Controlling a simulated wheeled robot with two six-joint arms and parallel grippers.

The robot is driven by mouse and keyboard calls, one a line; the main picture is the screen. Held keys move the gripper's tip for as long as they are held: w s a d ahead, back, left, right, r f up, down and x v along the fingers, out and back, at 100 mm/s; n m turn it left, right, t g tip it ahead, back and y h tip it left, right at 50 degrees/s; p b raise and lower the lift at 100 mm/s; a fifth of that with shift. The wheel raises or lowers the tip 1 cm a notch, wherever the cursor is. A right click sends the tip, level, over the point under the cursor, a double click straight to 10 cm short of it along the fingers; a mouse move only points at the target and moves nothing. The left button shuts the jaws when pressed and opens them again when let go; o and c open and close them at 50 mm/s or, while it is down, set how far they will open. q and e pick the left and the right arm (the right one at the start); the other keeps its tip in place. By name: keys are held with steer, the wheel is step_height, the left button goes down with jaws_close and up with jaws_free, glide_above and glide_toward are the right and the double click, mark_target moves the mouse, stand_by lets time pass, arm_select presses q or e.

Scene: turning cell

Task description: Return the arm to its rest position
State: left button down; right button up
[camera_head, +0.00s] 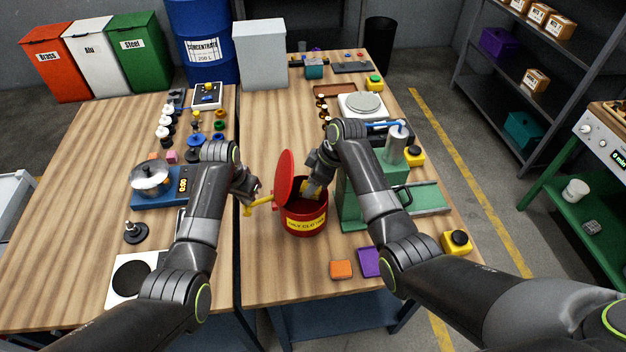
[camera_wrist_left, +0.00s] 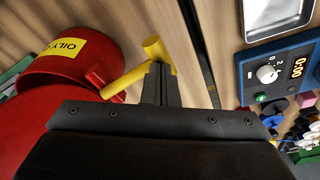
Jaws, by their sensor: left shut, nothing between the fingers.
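A red can (camera_head: 305,219) labelled for oily cloths stands on the right-hand table with its red lid (camera_head: 285,176) swung up. It also shows in the left wrist view (camera_wrist_left: 75,60). A yellow lever (camera_head: 260,204) sticks out from its left side. My left gripper (camera_head: 250,196) is beside the lever's end. In the left wrist view its shut, empty fingers (camera_wrist_left: 160,75) are right by the yellow lever (camera_wrist_left: 130,78); I cannot tell if they touch. My right gripper (camera_head: 314,188) is at the can's mouth, with something yellowish by it. Its fingertips are hidden.
A green press (camera_head: 362,199) stands right of the can, close to my right arm. Orange (camera_head: 341,269) and purple (camera_head: 369,262) pads lie near the front edge.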

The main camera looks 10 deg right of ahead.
steer(key=o, duration=0.3)
steer(key=shift+o, duration=0.5)
steer(key=o, duration=0.4)
steer(key=shift+r, duration=0.1)
steer(key=shift+r, duration=1.45)
steer(key=s, duration=1.4)
